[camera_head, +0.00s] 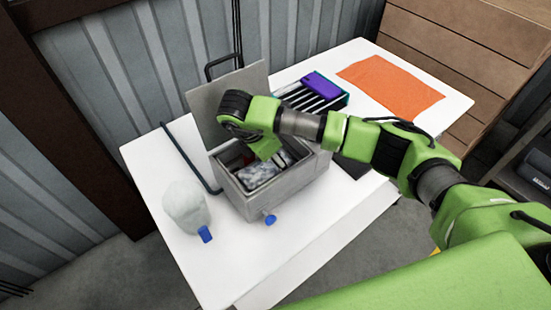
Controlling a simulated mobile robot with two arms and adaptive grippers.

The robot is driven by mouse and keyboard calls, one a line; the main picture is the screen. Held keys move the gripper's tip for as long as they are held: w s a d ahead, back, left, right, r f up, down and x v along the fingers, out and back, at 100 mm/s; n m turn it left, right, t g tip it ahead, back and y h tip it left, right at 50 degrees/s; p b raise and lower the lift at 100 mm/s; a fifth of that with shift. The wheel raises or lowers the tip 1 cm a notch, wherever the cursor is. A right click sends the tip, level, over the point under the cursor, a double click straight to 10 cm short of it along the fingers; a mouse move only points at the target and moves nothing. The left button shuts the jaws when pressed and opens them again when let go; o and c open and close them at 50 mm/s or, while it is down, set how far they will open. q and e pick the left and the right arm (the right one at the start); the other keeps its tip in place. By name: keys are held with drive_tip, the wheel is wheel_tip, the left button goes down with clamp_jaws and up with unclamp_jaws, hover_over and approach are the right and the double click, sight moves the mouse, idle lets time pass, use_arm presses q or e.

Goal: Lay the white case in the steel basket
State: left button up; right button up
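An open grey box (284,201) stands on the white table with its lid raised at the back (205,112). A whitish, patterned item (262,171) and something dark red lie inside; I cannot tell whether either is the white case. A dark slotted rack (318,96) with a purple item (323,86) on it stands behind the box; I cannot tell whether the rack or the box is the steel basket. My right arm comes in from the right, with its green gripper end (266,148) pointing down into the box opening. Its fingertips are hidden. My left gripper is out of view.
A whitish bottle-like object (186,204) with a blue cap (206,234) lies left of the box. A blue knob (270,219) is by the box's front. A dark rod (190,160) lies at left. An orange mat (390,86) covers the table's far right. The front table area is clear.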

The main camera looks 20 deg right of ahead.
idle(0.4)
drive_tip(key=o, duration=1.1)
drive_tip(key=shift+c, duration=0.2)
drive_tip(key=shift+w+f, duration=0.15)
drive_tip(key=shift+f, duration=0.05)
drive_tip(key=shift+a+r, duration=0.1)
drive_tip(key=shift+r, duration=0.05)
drive_tip(key=v, duration=1.2)
